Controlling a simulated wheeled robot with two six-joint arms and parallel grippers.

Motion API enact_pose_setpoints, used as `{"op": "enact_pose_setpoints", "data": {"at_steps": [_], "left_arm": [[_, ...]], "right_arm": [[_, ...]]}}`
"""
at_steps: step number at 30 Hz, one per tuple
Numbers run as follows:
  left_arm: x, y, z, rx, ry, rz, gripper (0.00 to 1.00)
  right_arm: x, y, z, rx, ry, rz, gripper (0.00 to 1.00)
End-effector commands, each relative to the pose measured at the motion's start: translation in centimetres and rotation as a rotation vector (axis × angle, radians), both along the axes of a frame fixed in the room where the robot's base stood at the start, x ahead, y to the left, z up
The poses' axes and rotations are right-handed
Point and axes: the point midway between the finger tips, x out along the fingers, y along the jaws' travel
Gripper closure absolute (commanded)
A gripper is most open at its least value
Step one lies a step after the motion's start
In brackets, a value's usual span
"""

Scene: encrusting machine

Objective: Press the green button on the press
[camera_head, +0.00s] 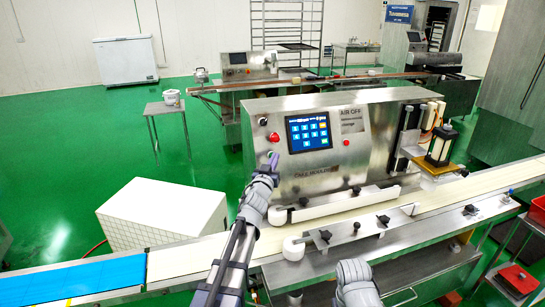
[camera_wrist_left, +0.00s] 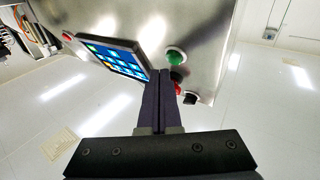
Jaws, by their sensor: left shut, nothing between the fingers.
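The press (camera_head: 345,125) is a steel machine with a blue touch screen (camera_head: 308,132) on its front. The green button (camera_wrist_left: 176,57) shows clearly in the left wrist view, on the panel beside the screen. My left gripper (camera_head: 274,160) is shut and empty, in front of the panel at the left of the screen. In the left wrist view its fingertips (camera_wrist_left: 160,75) are close to the green button, slightly to its left and below it. I cannot tell whether they touch anything. In the head view the gripper covers part of the button area.
A red button (camera_head: 275,137) sits on the panel above my left gripper. A conveyor belt (camera_head: 455,195) with guide rails runs in front of the press. A white box (camera_head: 150,215) stands on the floor at left. Part of my right arm shows at the bottom edge.

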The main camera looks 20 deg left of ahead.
Motion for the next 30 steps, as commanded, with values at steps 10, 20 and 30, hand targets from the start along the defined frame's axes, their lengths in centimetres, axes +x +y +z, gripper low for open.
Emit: {"op": "enact_pose_setpoints", "data": {"at_steps": [10,20,30], "left_arm": [[0.0,0.0,0.0,0.0,0.0,0.0,1.0],[0.0,0.01,0.0,0.0,0.0,0.0,1.0],[0.65,0.42,-0.4,-0.001,0.0,0.0,1.0]], "right_arm": [[0.0,0.0,0.0,0.0,0.0,0.0,0.0],[0.0,0.0,0.0,0.0,0.0,0.0,0.0],[0.0,0.0,-0.4,0.0,0.0,0.0,0.0]]}}
